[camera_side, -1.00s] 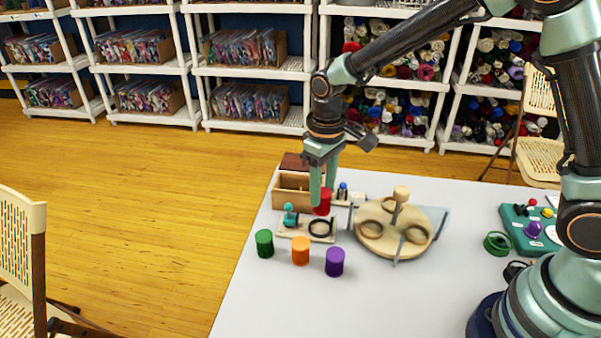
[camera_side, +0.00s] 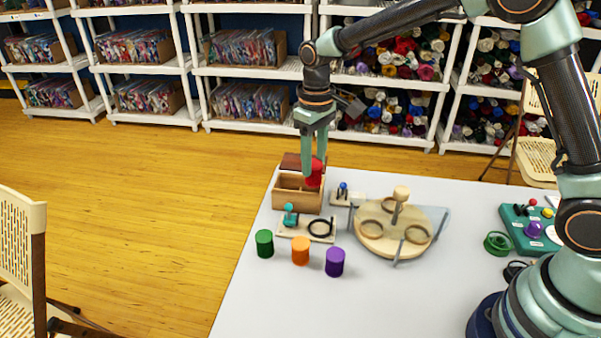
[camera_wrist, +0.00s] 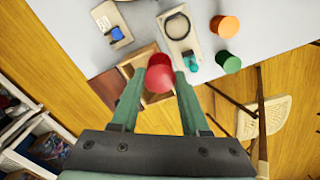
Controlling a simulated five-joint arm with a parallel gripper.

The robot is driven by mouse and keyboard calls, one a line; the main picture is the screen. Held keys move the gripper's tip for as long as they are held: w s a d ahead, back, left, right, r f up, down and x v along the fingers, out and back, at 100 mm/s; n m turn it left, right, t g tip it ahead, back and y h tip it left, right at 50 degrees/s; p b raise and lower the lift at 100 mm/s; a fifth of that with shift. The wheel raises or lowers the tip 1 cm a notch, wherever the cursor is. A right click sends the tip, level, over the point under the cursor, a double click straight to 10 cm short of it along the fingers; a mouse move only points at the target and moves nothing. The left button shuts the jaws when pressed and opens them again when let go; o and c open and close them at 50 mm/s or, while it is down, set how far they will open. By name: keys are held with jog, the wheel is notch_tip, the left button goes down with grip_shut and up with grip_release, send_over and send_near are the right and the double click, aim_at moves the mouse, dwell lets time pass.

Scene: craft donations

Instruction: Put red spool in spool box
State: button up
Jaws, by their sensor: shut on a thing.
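The red spool (camera_side: 315,174) is held between the fingers of my gripper (camera_side: 314,172), above the right part of the wooden spool box. The spool box (camera_side: 296,203) is an open wooden box with its brown lid (camera_side: 292,160) raised at the back. In the wrist view, the red spool (camera_wrist: 160,76) sits between the fingertips of my gripper (camera_wrist: 158,80), with the box (camera_wrist: 150,97) below and partly hidden by the spool. In the side view the spool appears at about rim height or a little above; I cannot tell exactly.
Green (camera_side: 264,243), orange (camera_side: 300,250) and purple (camera_side: 334,262) spools stand in front of the box. A small board with a black ring (camera_side: 320,228) and teal part lies before it. A round wooden stand (camera_side: 380,242) is at right. The table's left edge is close.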

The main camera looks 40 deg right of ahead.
jog(key=shift+w+d+f, duration=0.35)
jog(key=shift+w+f, duration=0.15)
jog(key=shift+w, duration=0.15)
jog(key=shift+w+d+f, duration=0.3)
jog(key=shift+w+f, duration=0.15)
jog(key=shift+w, duration=0.15)
jog(key=shift+w+d+f, duration=0.35)
jog(key=shift+w+f, duration=0.15)
jog(key=shift+w, duration=0.15)
jog(key=shift+f, duration=0.5)
jog(key=shift+f, duration=0.4)
jog(key=shift+f, duration=0.65)
jog(key=shift+f, duration=0.35)
jog(key=shift+f, duration=0.2)
jog(key=o, duration=1.1)
